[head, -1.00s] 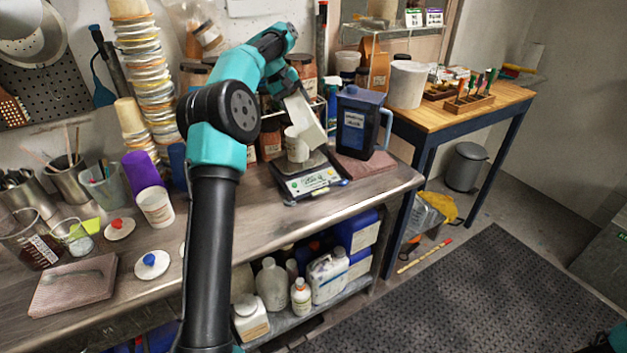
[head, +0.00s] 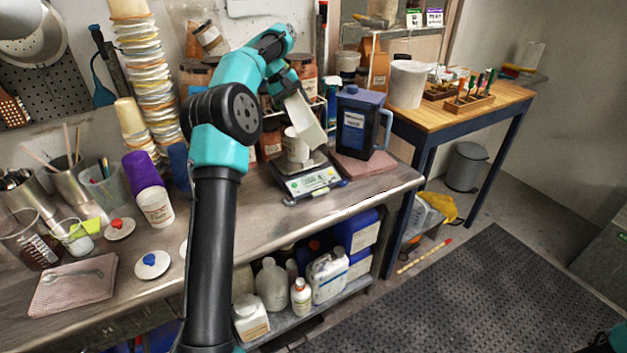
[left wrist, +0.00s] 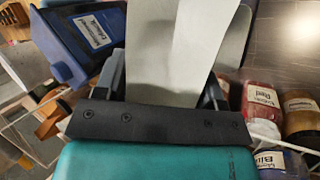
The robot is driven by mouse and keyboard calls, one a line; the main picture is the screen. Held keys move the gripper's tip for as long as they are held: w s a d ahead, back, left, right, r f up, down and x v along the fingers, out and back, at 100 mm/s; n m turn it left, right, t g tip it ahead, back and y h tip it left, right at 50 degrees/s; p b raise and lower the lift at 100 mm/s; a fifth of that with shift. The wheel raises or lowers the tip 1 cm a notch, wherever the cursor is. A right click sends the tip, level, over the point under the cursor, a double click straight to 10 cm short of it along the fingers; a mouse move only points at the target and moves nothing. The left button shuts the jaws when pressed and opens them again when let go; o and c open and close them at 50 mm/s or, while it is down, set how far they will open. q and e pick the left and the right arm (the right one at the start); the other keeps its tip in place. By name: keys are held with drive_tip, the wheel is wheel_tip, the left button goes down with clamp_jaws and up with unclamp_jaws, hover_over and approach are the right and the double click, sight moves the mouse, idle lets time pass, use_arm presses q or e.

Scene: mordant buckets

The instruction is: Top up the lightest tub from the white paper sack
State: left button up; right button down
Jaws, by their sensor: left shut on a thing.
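The white paper sack (head: 305,122) is tilted above the scale, its lower end beside the rim of a small white tub (head: 295,147). My left gripper (head: 287,88) is shut on the sack; in the left wrist view the sack (left wrist: 182,45) fills the space between the jaws (left wrist: 165,88). The tub stands upright on a digital scale (head: 312,182) with a lit display too small to read. Another white tub (head: 157,208) with a label stands on the bench at the left. The tub's inside and any flow are hidden.
A dark blue lidded jug (head: 355,125) stands right of the scale, close to the sack. Labelled jars line the back. A tall stack of tubs (head: 147,90) stands behind my left arm. The bench front (head: 245,225) is mostly clear.

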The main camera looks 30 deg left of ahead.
use_arm(q)
drive_tip(key=shift+w+a+f, duration=0.15)
drive_tip(key=shift+a+f, duration=0.05)
drive_tip(key=shift+f, duration=0.25)
drive_tip(key=shift+f+h, duration=0.1)
drive_tip(key=shift+h, duration=0.3)
idle(0.7)
drive_tip(key=shift+w+a+f+n+g, duration=0.1)
drive_tip(key=shift+a+f+n+g, duration=0.05)
drive_tip(key=shift+f+n+g, duration=0.2)
drive_tip(key=shift+f, duration=0.1)
idle(0.9)
drive_tip(key=shift+w+a+f+g+h, duration=0.15)
drive_tip(key=shift+a+f+g+h, duration=0.1)
drive_tip(key=shift+f+h, duration=0.25)
idle(1.0)
